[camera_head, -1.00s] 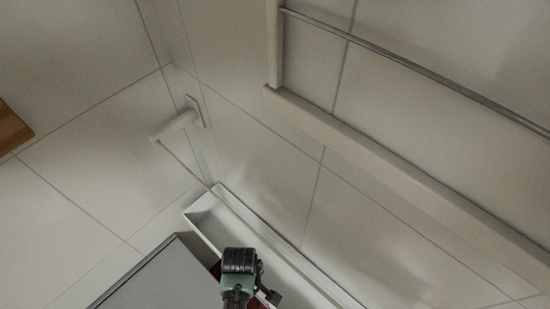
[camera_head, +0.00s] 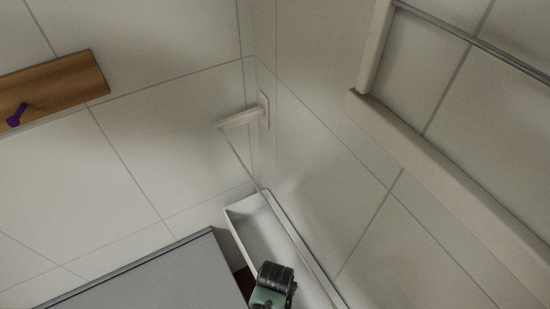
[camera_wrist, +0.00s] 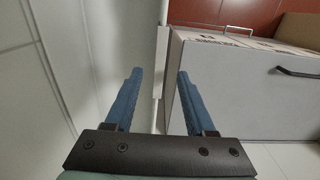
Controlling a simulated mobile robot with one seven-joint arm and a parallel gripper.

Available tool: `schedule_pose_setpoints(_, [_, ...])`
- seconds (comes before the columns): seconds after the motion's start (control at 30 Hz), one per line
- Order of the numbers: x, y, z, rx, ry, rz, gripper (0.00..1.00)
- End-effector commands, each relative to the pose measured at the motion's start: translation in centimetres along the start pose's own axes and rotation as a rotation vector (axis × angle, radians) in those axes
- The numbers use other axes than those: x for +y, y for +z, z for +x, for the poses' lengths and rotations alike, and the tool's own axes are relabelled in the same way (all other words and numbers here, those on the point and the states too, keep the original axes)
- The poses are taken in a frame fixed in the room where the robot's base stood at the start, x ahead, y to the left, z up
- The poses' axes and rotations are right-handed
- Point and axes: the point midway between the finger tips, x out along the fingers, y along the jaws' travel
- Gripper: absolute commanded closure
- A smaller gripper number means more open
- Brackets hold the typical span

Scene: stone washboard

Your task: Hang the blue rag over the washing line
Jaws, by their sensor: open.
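The washing line (camera_head: 240,156) is a thin line running from a white wall bracket (camera_head: 240,118) in the corner down towards the lower right, above a white trough. My gripper (camera_wrist: 159,76) shows in the wrist view with two blue fingers apart and nothing between them. In the head view only the dark and green end of my arm shows at the bottom, over the trough; the fingers are hidden there. I see no blue rag in either view.
The white trough (camera_head: 239,214) stands along the tiled wall beside a grey surface (camera_head: 165,280). A wooden board (camera_head: 60,87) with a purple peg (camera_head: 16,115) is at the left. A white rail frame (camera_head: 435,165) is at the right. The wrist view shows a grey cabinet (camera_wrist: 245,90).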

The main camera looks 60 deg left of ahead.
Motion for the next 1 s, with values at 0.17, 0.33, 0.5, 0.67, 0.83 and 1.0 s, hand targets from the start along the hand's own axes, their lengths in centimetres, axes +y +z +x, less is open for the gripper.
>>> schedule_pose_setpoints(0.17, [0.0,0.0,1.8,0.0,-0.001,0.001,0.45])
schedule_pose_setpoints(0.33, [0.0,0.0,3.1,0.0,0.0,0.0,0.45])
schedule_pose_setpoints(0.5, [0.0,0.0,4.5,0.0,0.0,0.0,0.45])
schedule_pose_setpoints(0.67, [0.0,0.0,5.8,0.0,0.0,0.0,0.45])
schedule_pose_setpoints(0.83, [0.1,0.0,6.8,0.0,0.001,0.0,0.45])
schedule_pose_setpoints(1.0, [0.0,0.0,7.1,0.0,0.0,0.0,0.45])
